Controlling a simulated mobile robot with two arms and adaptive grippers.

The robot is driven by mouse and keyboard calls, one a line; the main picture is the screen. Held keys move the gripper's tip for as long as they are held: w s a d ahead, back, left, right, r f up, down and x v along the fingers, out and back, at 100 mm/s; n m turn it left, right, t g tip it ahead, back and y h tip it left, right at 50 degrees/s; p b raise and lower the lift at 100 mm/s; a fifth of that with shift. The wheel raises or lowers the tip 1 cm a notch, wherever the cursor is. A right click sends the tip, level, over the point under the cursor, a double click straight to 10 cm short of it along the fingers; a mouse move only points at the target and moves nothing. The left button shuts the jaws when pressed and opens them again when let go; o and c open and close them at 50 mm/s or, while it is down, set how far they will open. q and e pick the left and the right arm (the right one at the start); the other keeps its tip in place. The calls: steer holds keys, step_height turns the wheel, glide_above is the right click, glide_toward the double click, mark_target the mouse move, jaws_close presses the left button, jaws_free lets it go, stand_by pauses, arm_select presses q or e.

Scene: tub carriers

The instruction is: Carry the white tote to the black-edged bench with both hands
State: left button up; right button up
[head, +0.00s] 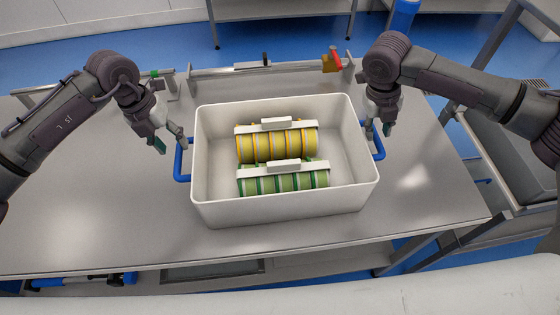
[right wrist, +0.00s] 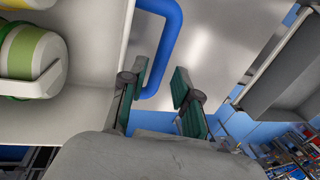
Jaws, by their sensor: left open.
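The white tote (head: 285,210) stands upright on a grey metal bench (head: 110,225). Inside lie a carrier of yellow rolls (head: 277,146) and a carrier of green rolls (head: 284,182). My left gripper (head: 171,141) is open just above and left of the tote's left blue handle (head: 178,160), apart from it. My right gripper (head: 378,130) is at the right blue handle (head: 378,145). In the right wrist view its fingers (right wrist: 160,85) are apart, with the blue handle (right wrist: 166,45) showing between them; contact cannot be told. No black-edged bench can be made out.
A metal rail (head: 235,70) with a red and yellow piece (head: 332,61) runs behind the tote. A grey trolley (head: 500,150) stands right of the bench. Another bench (head: 280,8) stands at the back. The bench top left of the tote is clear.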

mark_target(178, 151)
arm_select(q)
steer(key=shift+w+d+f, duration=0.1)
steer(key=shift+d+f, duration=0.15)
steer(key=shift+f, duration=0.9)
steer(key=shift+d+f, duration=0.2)
steer(key=shift+f, duration=0.95)
arm_select(e)
steer(key=shift+x, duration=2.35)
arm_select(q)
steer(key=c, duration=0.7)
arm_select(e)
jaws_close()
arm_select(q)
jaws_close()
arm_select(e)
steer(key=shift+w, duration=0.1)
